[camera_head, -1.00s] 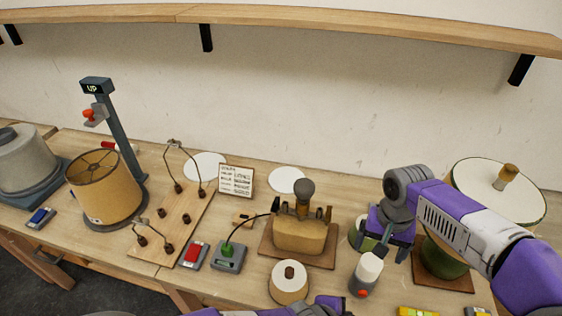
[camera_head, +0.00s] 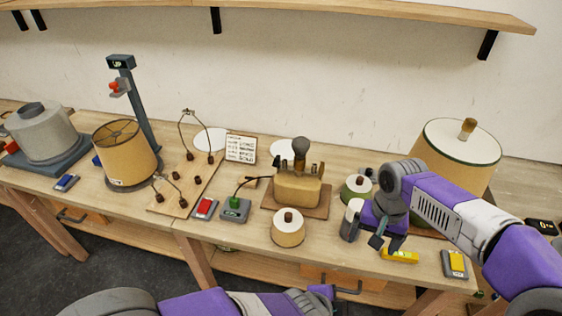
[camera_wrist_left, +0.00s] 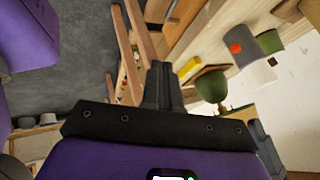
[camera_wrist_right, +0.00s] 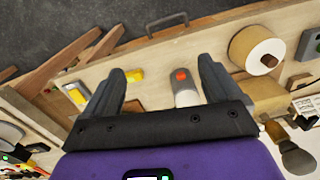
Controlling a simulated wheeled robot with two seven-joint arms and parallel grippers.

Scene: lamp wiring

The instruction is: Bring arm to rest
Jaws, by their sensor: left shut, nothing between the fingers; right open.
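My right arm comes in from the right in the head view. Its gripper (camera_head: 388,243) is over the front right of the bench, beside a white and grey bottle-like object (camera_head: 352,220). In the right wrist view the right gripper (camera_wrist_right: 162,75) is open, with nothing between its fingers; the white and grey object with a red spot (camera_wrist_right: 184,88) shows beyond them. My left arm lies low along the bottom of the head view, in front of the bench. In the left wrist view the left gripper (camera_wrist_left: 161,85) is shut and empty.
A lampshade (camera_head: 128,155), a wooden wiring board (camera_head: 190,188), a brown block on a base (camera_head: 297,190), a cream spool (camera_head: 288,230) and a large white-topped lampshade (camera_head: 455,155) stand on the bench. Yellow items (camera_head: 400,256) lie near its front edge. A shelf (camera_head: 380,9) runs above.

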